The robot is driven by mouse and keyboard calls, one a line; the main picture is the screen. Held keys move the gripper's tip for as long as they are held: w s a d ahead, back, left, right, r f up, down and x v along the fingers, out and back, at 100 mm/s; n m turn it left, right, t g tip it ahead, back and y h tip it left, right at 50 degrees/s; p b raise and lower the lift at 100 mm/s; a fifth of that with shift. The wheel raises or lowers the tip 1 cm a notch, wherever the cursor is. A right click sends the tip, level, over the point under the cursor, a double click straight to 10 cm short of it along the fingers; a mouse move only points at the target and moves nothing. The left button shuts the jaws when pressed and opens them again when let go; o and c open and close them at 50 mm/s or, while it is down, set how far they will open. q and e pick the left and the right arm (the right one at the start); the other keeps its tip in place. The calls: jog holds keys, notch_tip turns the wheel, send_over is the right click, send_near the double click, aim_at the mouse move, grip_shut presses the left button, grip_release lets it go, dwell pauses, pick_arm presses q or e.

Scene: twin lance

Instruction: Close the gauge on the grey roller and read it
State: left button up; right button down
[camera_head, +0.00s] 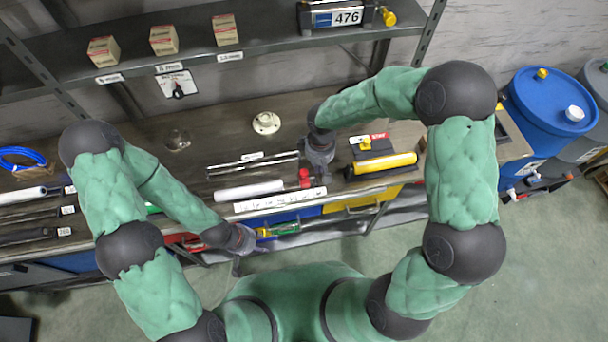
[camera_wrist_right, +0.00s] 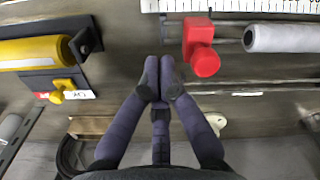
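The grey roller (camera_head: 250,191) lies lengthwise near the bench's front edge, and its end shows in the right wrist view (camera_wrist_right: 285,38). A red gauge part (camera_head: 304,178) stands just off that roller's end, and in the right wrist view (camera_wrist_right: 203,45) a gap separates them. A white ruled scale (camera_head: 280,200) runs along the front edge. My right gripper (camera_wrist_right: 160,82) is shut and empty, beside the red part and apart from it. My left gripper (camera_head: 248,262) is over the bench's front side, with its fingers seeming spread and nothing visible between them.
Thin metal rods (camera_head: 252,165) lie behind the grey roller. A white round fitting (camera_head: 266,123) stands farther back. A shelf (camera_head: 200,62) with small boxes overhangs the rear.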

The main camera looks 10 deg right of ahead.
aim_at(307, 171)
jog(key=shift+f+b, duration=0.75)
jog(key=shift+f, duration=0.25)
jog(key=shift+a, duration=0.1)
jog(key=shift+a+b, duration=0.35)
jog(key=shift+a, duration=1.3)
jog(key=shift+a+b, duration=0.3)
jog(key=shift+a, duration=1.1)
